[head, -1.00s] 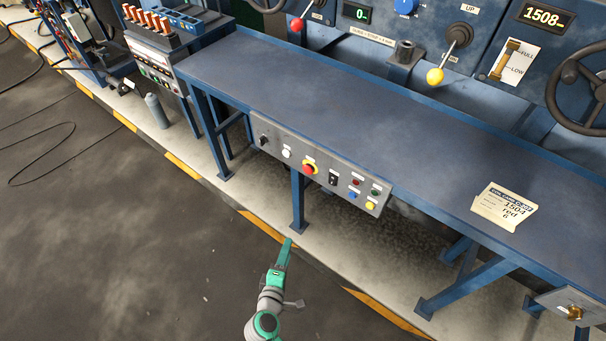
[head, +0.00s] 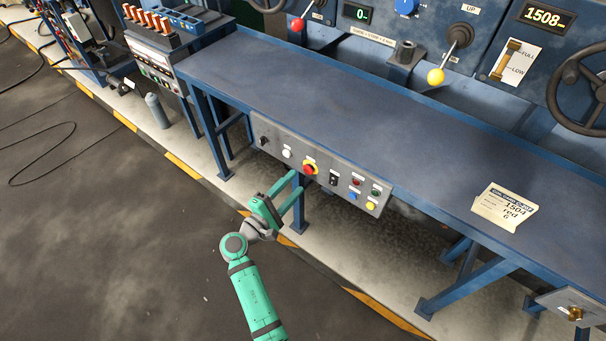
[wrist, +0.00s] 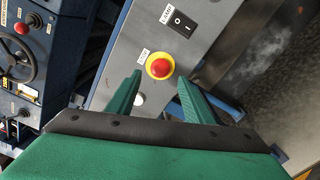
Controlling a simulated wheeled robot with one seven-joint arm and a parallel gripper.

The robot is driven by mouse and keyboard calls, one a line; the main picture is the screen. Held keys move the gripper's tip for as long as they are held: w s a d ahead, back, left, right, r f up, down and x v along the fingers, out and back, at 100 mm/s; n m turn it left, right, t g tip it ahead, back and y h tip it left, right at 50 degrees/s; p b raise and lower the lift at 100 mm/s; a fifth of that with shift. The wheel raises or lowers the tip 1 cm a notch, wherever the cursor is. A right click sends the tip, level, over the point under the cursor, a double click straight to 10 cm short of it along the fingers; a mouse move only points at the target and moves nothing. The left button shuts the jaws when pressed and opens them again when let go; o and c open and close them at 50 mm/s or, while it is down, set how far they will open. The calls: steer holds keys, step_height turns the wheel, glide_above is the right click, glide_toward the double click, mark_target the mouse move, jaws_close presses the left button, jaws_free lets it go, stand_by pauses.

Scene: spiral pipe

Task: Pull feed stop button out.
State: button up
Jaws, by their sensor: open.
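The feed stop button, a red mushroom knob on a yellow ring, is on the grey control panel on the bench front in the head view (head: 310,168). It also shows in the wrist view as the red button (wrist: 161,68), with a small label beside it. My gripper (head: 295,186) is open, its two green fingers pointing at the panel just below and left of the button. In the wrist view my gripper (wrist: 155,82) has the button in line with the gap between its fingertips. The fingers do not appear to touch the button.
The grey panel (head: 270,145) also holds a white button (head: 287,153), a black switch (head: 333,179) and several coloured buttons close by. A blue bench leg (head: 299,215) stands below the panel. The bench top (head: 330,95) is mostly clear, with a paper card (head: 504,207) at right.

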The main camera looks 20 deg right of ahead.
mark_target(306, 171)
steer(key=x, duration=0.6)
